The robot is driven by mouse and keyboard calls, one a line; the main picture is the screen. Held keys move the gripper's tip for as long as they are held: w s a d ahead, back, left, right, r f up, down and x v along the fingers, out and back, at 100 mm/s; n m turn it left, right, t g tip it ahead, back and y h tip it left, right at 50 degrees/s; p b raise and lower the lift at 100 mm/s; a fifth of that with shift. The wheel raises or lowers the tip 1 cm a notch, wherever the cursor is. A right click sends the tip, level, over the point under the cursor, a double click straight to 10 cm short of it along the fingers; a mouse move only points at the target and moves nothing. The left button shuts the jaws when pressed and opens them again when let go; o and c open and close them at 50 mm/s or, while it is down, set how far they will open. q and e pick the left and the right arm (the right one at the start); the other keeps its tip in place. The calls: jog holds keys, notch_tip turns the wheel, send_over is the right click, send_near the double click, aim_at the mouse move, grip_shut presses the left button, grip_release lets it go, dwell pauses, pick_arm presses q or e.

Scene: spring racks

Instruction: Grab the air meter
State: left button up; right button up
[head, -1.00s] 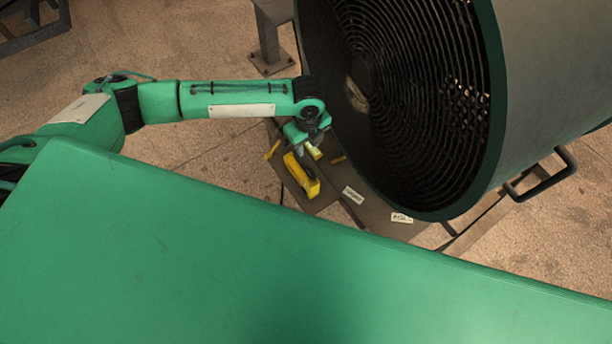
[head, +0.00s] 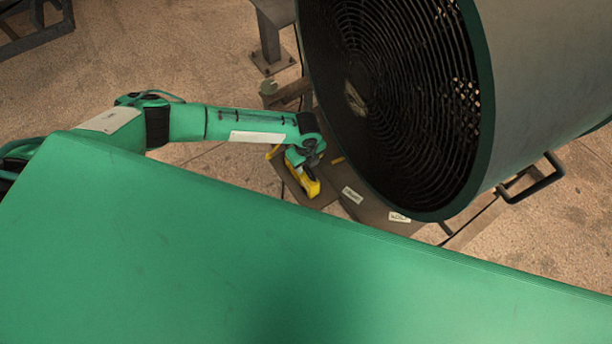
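A yellow tool-like object (head: 312,187), which looks like the air meter, lies on a dark plate beside the big fan. My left gripper (head: 300,165) reaches down at its upper end and covers part of it. The two overlap in the picture. Whether they touch, and whether the fingers are open or shut on it, I cannot tell, because the wrist hides the fingers. My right gripper is not in view.
A large round fan (head: 400,100) with a dark grille stands close to the right of my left wrist. Small white labels (head: 352,195) mark the dark plates (head: 372,210) below it. A metal post (head: 268,40) stands behind. Bare floor lies at the left.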

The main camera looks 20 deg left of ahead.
aim_at(307, 180)
pick_arm(q)
jog(key=shift+f, duration=1.25)
grip_shut()
jog(key=shift+r, duration=0.1)
